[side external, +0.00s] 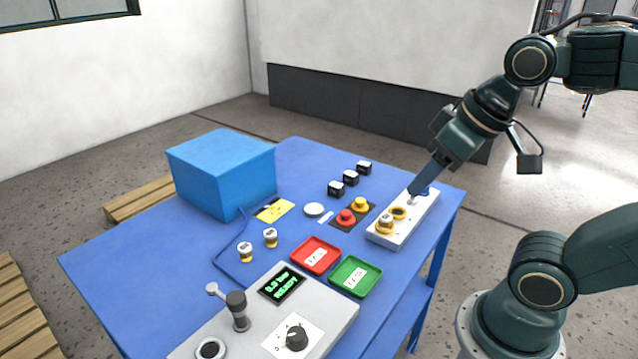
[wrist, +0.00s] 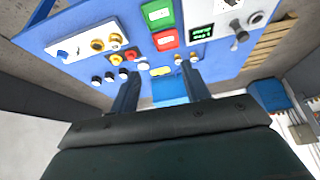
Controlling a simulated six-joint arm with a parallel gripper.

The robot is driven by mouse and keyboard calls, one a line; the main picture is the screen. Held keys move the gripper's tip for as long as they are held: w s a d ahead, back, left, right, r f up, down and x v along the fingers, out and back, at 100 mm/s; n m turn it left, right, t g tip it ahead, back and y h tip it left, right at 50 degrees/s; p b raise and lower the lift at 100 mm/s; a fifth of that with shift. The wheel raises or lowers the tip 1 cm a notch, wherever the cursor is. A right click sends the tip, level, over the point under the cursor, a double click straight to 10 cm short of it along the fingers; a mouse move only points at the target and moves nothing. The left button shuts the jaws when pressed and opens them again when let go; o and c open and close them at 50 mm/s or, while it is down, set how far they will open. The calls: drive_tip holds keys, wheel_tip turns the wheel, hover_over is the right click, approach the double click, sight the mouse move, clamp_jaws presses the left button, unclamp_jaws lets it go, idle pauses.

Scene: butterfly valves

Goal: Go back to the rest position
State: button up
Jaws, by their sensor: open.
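My gripper (side external: 416,190) hangs above the right side of the blue table, its fingertips overlapping the far end of a white valve plate (side external: 385,238) in the side view. In the wrist view my gripper (wrist: 161,88) has its two fingers apart, with nothing between them. The plate (wrist: 75,57) lies to the upper left there, clear of the fingers. It carries a brass valve body (side external: 385,224), a brass ring (side external: 398,212) and a small silver part (side external: 412,201). The height of the fingertips above the plate is hard to tell.
A blue box (side external: 220,175) stands at the table's back left. Red (side external: 316,256) and green (side external: 355,276) trays, two yellow-and-white valves (side external: 258,243), several black parts (side external: 350,178) and a grey control panel (side external: 270,325) occupy the table. Air above the table is free.

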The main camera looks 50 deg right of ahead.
drive_tip(key=shift+s+a+f+n, duration=0.2)
drive_tip(key=shift+s+f+n, duration=0.1)
drive_tip(key=shift+s, duration=0.3)
